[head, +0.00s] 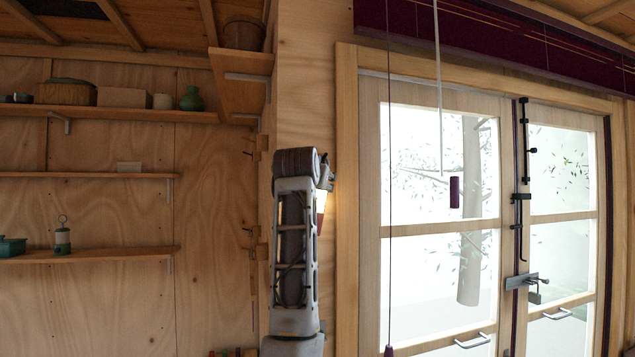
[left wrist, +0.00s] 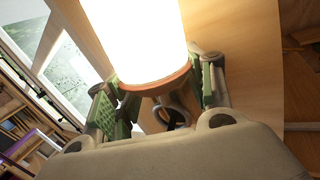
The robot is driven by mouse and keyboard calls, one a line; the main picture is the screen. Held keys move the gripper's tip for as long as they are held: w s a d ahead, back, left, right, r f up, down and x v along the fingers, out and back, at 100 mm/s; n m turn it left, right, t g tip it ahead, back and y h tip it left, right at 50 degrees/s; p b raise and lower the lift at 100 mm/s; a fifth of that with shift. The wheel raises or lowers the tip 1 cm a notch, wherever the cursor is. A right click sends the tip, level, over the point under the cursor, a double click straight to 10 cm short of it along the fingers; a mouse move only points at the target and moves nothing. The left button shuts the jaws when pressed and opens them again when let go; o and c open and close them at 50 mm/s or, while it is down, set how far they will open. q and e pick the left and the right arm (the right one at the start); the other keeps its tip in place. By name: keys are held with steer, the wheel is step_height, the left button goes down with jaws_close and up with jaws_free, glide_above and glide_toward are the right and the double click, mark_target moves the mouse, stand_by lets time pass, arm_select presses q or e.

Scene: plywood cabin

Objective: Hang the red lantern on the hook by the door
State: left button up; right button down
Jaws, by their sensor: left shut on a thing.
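My left arm is raised in front of the plywood wall strip left of the door. In the head view its gripper (head: 326,172) is mostly hidden behind the wrist. The red lantern (head: 320,222) shows only as a thin lit white and red sliver right of the arm. In the left wrist view the lantern's glowing white body (left wrist: 140,35) with a red rim fills the top middle. A ring handle sits below it, between the fingers of the left gripper (left wrist: 168,100), which is shut on the lantern. I cannot make out the hook. My right gripper is out of view.
The glazed double door (head: 440,230) stands to the right, with a pull cord and dark red handle (head: 455,192) hanging before it. A corner shelf (head: 240,85) juts out above and left of the arm. Wall shelves (head: 90,255) hold pots and a small green lantern (head: 62,237).

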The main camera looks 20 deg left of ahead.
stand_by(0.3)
arm_select(q)
steer(key=o, duration=1.6)
steer(key=shift+s+r, duration=0.1)
